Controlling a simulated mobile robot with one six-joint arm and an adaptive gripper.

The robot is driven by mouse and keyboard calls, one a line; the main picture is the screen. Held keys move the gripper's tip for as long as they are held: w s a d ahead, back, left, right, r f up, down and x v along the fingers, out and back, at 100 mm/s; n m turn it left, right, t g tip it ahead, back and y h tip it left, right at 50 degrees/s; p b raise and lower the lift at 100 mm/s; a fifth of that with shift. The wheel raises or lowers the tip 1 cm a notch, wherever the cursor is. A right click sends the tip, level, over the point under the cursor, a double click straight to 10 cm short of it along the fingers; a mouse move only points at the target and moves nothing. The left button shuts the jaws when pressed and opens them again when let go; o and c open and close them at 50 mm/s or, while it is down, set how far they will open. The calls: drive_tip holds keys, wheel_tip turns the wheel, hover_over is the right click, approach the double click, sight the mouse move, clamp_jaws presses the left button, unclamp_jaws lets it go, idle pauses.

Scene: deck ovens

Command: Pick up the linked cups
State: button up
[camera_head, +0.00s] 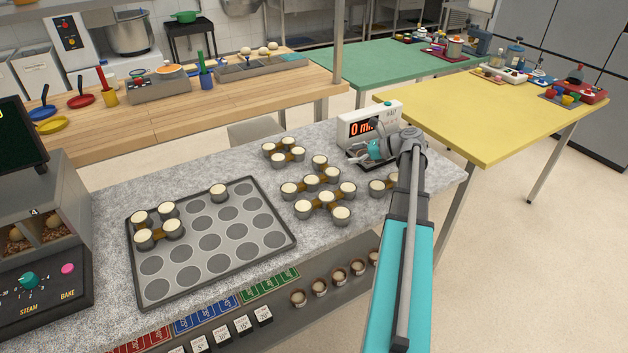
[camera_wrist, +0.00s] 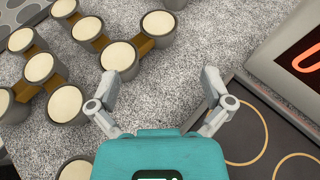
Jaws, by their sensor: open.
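Linked cups, dark with cream tops and brown links, stand in clusters on the speckled counter. One cluster (camera_head: 279,157) is at the back, a larger group (camera_head: 326,197) is in the middle, and more cups (camera_head: 377,187) show beside my arm, partly hidden. Another linked cluster (camera_head: 143,237) sits in the left part of the dark tray (camera_head: 284,228), with a separate cup (camera_head: 219,190) at its back. My gripper (camera_wrist: 160,82) is open and empty over bare counter. Nothing is between the fingers.
A scale (camera_head: 358,127) with a red display stands at the counter's back right, close to my gripper; its dark plate (camera_wrist: 245,130) shows at right in the wrist view. An oven (camera_head: 40,265) stands at left. Several small cups (camera_head: 339,272) sit along the front panel.

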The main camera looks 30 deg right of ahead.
sight(324, 159)
drive_tip(key=b+x, duration=0.1)
drive_tip(key=x, duration=0.4)
drive_tip(key=shift+f+b, duration=0.1)
drive_tip(key=shift+b, duration=0.2)
drive_tip(key=shift+w+a, duration=0.3)
drive_tip(key=shift+a, duration=0.05)
drive_tip(key=shift+f, duration=0.1)
drive_tip(key=shift+b+x, duration=0.95)
drive_tip(key=shift+x, duration=1.6)
drive_tip(key=shift+a, duration=0.1)
drive_tip(key=c, duration=1.2)
